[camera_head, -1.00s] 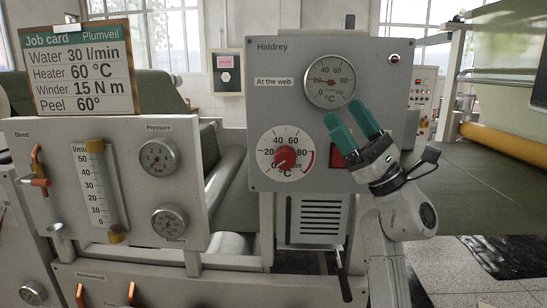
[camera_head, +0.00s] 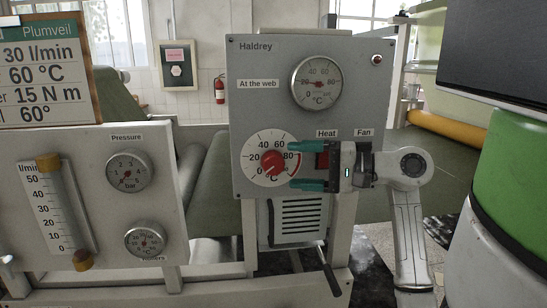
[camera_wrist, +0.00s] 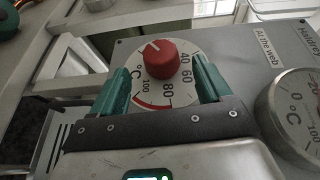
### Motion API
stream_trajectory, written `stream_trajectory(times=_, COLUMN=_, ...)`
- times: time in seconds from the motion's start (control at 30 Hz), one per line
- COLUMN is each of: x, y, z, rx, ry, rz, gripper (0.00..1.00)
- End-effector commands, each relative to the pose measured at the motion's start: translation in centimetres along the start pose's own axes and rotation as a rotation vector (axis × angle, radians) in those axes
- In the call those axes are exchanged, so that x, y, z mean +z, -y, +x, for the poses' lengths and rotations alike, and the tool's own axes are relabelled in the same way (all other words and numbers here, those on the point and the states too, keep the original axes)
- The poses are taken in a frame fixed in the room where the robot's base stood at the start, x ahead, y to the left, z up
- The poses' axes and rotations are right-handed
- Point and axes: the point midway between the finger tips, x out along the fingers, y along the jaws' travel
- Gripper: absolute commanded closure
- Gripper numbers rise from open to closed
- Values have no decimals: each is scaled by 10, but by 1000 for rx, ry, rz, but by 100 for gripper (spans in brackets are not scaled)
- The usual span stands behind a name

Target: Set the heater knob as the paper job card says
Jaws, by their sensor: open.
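The red heater knob (camera_head: 271,163) sits on a white dial (camera_head: 253,146) on the grey Haldrey panel (camera_head: 245,100). Its white pointer aims low left, near the 0 end. My gripper (camera_head: 291,166) is open in front of the panel, its green fingers reaching left over the dial's right part. In the wrist view the knob (camera_wrist: 161,60) lies between and slightly beyond the fingertips (camera_wrist: 160,66), with a gap on each side. The job card (camera_head: 40,70) is cut off at left; its second line reads 60 °C, and the earlier frame shows that as Heater.
A round "At the web" gauge (camera_head: 317,82) sits above the dial, needle near 20. A red switch (camera_head: 322,160) under "Heat" is partly behind my gripper. A side panel (camera_head: 100,200) with a flow tube (camera_head: 63,215) and gauges stands left. A black lever (camera_head: 330,275) hangs below.

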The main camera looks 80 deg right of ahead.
Motion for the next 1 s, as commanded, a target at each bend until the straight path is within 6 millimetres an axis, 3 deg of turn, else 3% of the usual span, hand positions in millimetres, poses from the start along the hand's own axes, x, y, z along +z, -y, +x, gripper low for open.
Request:
stream_trajectory(times=0.1, x=1, y=5, z=22, rx=-1, ry=4, rz=4, gripper=22)
stream_trajectory(times=0.3, x=0, y=3, z=49, rx=-1, ry=2, rz=2, gripper=22)
stream_trajectory(times=0.73, x=0, y=0, z=59, rx=-2, ry=0, rz=1, gripper=22)
stream_trajectory(times=1.0, x=0, y=0, z=59, rx=-2, ry=0, rz=1, gripper=46)
